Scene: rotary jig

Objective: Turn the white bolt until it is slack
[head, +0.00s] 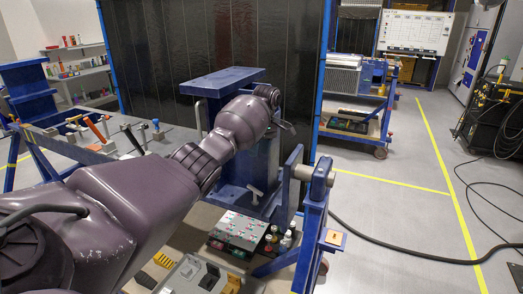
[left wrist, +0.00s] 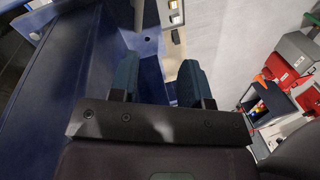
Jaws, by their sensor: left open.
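A pale T-shaped piece (head: 254,193) sticks out low on the front of the blue jig (head: 222,82). It may be the white bolt, but I cannot tell for sure. My left arm reaches in from the left, and its gripper (head: 274,98) is at the right end of the jig's top, partly hidden by my own wrist. In the left wrist view, the two dark teal fingers (left wrist: 160,80) are apart with nothing held between them. Blue jig metal (left wrist: 75,70) lies beyond and left of the fingers. My right gripper is not in view.
A blue post with a grey round hub (head: 322,178) stands right of the jig. The floor at right is open, crossed by a black cable (head: 410,255).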

